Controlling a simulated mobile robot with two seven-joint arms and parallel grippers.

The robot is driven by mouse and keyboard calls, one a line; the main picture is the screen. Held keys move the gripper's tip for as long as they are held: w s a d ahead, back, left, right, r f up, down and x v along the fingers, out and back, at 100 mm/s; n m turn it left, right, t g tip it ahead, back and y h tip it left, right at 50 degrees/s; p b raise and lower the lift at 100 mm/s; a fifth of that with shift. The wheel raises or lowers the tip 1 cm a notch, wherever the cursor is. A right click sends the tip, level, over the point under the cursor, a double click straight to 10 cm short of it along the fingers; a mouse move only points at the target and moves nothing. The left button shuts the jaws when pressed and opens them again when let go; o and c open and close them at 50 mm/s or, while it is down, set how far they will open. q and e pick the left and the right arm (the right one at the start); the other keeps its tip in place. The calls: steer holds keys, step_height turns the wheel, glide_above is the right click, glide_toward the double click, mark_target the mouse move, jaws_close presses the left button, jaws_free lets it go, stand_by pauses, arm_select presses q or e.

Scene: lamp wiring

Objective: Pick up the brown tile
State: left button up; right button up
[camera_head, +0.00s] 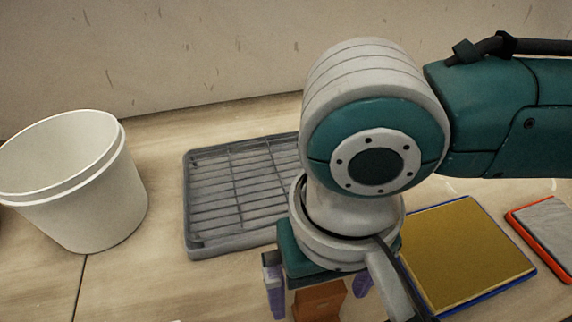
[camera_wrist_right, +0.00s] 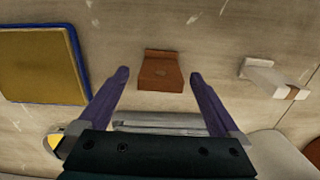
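The brown tile (camera_head: 318,303) lies on the table below my right gripper, and its upper part is hidden by the gripper in the head view. In the right wrist view the brown tile (camera_wrist_right: 161,72) shows whole, a small piece with a narrower far end strip. My right gripper (camera_head: 317,288) is open and points down over it. In the wrist view the two purple fingers (camera_wrist_right: 160,76) stand apart, one on each side of the tile, with bare table showing between each finger and the tile. My left gripper is not in view.
A white bucket (camera_head: 75,190) stands at the left. A grey slatted rack (camera_head: 240,190) lies behind my gripper. A mustard panel with a blue rim (camera_head: 465,255) and an orange-edged grey item (camera_head: 548,235) lie at the right. A pale block (camera_wrist_right: 270,78) lies beside the tile.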

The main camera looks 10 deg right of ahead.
steer(key=c, duration=1.4)
steer(key=shift+r, duration=0.15)
